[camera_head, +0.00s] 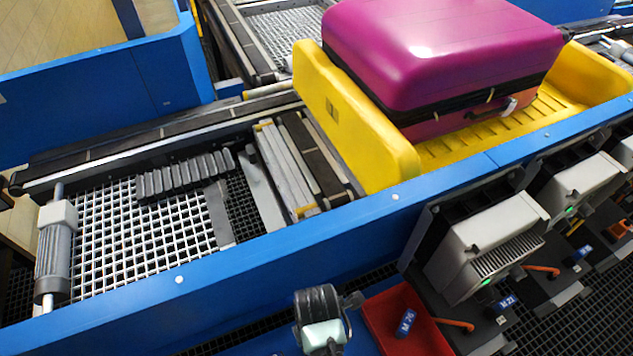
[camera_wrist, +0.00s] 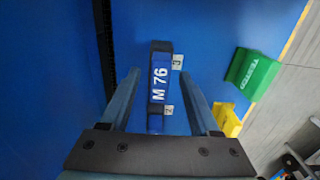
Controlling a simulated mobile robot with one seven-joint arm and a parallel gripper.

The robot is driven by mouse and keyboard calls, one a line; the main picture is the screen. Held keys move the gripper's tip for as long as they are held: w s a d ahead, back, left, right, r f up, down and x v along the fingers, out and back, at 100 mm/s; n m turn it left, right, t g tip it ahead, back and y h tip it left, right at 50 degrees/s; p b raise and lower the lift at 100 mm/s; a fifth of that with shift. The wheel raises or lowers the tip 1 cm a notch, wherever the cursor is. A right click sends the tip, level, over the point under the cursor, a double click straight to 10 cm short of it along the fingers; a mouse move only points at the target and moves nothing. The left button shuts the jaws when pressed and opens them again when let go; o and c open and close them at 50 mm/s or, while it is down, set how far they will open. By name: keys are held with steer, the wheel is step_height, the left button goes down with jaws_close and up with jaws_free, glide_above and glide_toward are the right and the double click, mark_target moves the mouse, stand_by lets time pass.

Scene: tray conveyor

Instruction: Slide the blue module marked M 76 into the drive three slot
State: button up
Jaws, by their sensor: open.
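The blue module marked M 76 (camera_wrist: 160,83) shows in the wrist view, seated with dark parts at both ends on a blue surface (camera_wrist: 225,35). Small white tags reading 3 (camera_wrist: 177,62) and 2 (camera_wrist: 167,110) sit beside it. My gripper (camera_wrist: 160,76) is open and empty, one finger on each side of the module in the picture; how far above it the fingertips are, I cannot tell. In the head view, drive units (camera_head: 487,245) stand along the conveyor's near side. Which is drive three, I cannot make out.
A green box marked TESTED (camera_wrist: 253,73) and a yellow piece (camera_wrist: 227,120) lie right of the module. In the head view, a red tray (camera_head: 384,312) holds another blue-labelled module (camera_head: 406,322). A yellow tray (camera_head: 362,128) carries a magenta suitcase (camera_head: 430,50) on the conveyor.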

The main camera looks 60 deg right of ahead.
steer(key=shift+f, duration=0.15)
jaws_close()
steer(key=shift+r+p, duration=0.3)
steer(key=shift+r, duration=0.05)
steer(key=shift+r+p, duration=0.35)
steer(key=shift+p, duration=0.05)
steer(key=shift+r+p, duration=1.95)
steer(key=shift+p, duration=0.25)
step_height(320, 180, up, 4)
steer(key=p, duration=0.4)
steer(key=shift+p, duration=0.35)
steer(key=shift+w, duration=0.1)
